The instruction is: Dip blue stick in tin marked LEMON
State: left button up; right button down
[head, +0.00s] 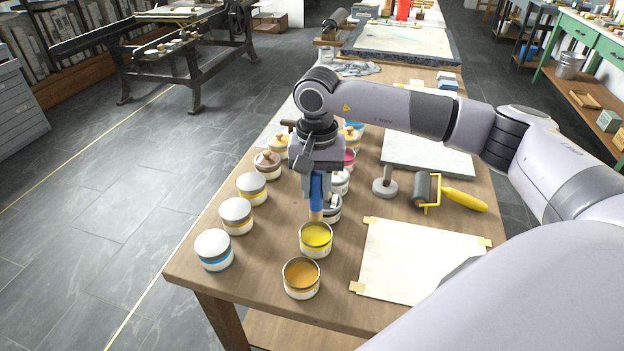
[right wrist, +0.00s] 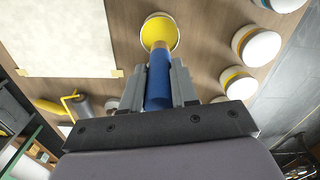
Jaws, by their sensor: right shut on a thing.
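My right gripper (head: 316,180) is shut on the blue stick (head: 317,192), which hangs upright with its tan lower end down. In the head view that end is just above or at the far rim of an open tin of bright yellow (head: 316,238). In the right wrist view the blue stick (right wrist: 158,82) is between the fingers of my right gripper (right wrist: 159,88), its tip overlapping the yellow tin (right wrist: 159,33). I cannot tell whether the tip touches the paint. No LEMON label is readable. My left gripper is not in view.
An open orange-ochre tin (head: 301,277) stands in front of the yellow one. Several white-lidded tins, one with a blue band (head: 213,250), line the left edge of the wooden table (head: 262,235). A taped paper sheet (head: 412,262) and a yellow-handled roller (head: 450,193) lie right.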

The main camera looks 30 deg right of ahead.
aim_at(317, 210)
jog(key=shift+s+f+b, duration=0.1)
jog(key=shift+f+b, duration=0.35)
jog(key=shift+f, duration=0.4)
jog(key=shift+f+b, duration=1.05)
jog(key=shift+f, duration=0.85)
jog(key=shift+f+b, duration=0.55)
jog(key=shift+r+p, duration=2.2)
jog(key=shift+r, duration=1.4)
jog(key=shift+a, duration=0.1)
